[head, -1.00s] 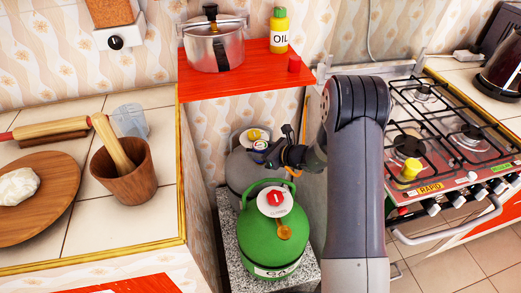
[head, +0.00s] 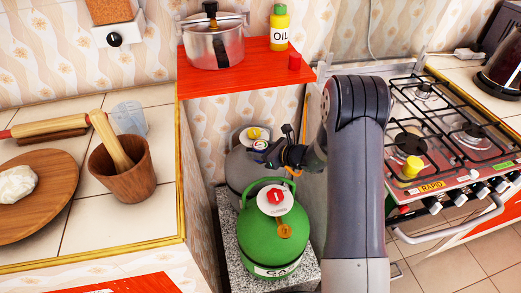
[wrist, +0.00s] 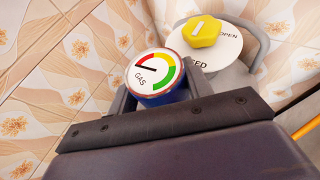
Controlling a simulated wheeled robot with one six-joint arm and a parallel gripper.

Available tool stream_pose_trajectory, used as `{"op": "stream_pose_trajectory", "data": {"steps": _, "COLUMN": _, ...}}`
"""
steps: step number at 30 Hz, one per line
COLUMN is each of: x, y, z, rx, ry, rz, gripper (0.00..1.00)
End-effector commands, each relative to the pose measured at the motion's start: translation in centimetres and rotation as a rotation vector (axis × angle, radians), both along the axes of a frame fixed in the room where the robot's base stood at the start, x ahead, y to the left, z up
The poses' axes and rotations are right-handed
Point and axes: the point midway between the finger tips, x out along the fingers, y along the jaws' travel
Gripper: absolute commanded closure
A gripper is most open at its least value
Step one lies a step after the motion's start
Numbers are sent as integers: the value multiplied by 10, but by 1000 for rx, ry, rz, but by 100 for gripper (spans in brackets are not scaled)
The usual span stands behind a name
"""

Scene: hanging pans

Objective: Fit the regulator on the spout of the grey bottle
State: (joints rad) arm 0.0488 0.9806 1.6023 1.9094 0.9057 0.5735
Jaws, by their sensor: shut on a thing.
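The grey bottle (head: 238,168) stands behind the green bottle, in the gap between counter and stove. Its yellow knob (head: 254,133) sits on a white disc, and the knob also shows in the wrist view (wrist: 201,31). The regulator (wrist: 155,76) has a blue body and a round gauge marked GAS. My gripper (head: 272,150) is shut on the regulator and holds it beside the yellow knob, at the top of the grey bottle. The regulator also shows in the head view (head: 260,145). The spout is hidden, so I cannot tell whether the regulator touches it.
The green bottle (head: 265,245), with a red knob (head: 275,196), stands close in front on a speckled slab (head: 232,262). A red shelf (head: 240,80) with a pot (head: 213,45) hangs above. The counter edge (head: 183,190) is left, the stove (head: 440,140) right.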

Motion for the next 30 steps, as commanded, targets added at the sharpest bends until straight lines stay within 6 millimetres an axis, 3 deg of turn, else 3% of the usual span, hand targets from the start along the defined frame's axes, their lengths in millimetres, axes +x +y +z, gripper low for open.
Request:
{"op": "stream_pose_trajectory", "data": {"steps": 11, "x": 0, "y": 0, "z": -3, "rx": 1, "ry": -1, "rz": 0, "gripper": 81}}
{"op": "stream_pose_trajectory", "data": {"steps": 12, "x": 0, "y": 0, "z": -3, "rx": 1, "ry": -1, "rz": 0, "gripper": 50}}
{"op": "stream_pose_trajectory", "data": {"steps": 21, "x": 0, "y": 0, "z": -3, "rx": 0, "ry": 0, "rz": 0, "gripper": 27}}
{"op": "stream_pose_trajectory", "data": {"steps": 30, "x": -3, "y": -4, "z": -1, "rx": 0, "ry": 1, "rz": -1, "gripper": 27}}
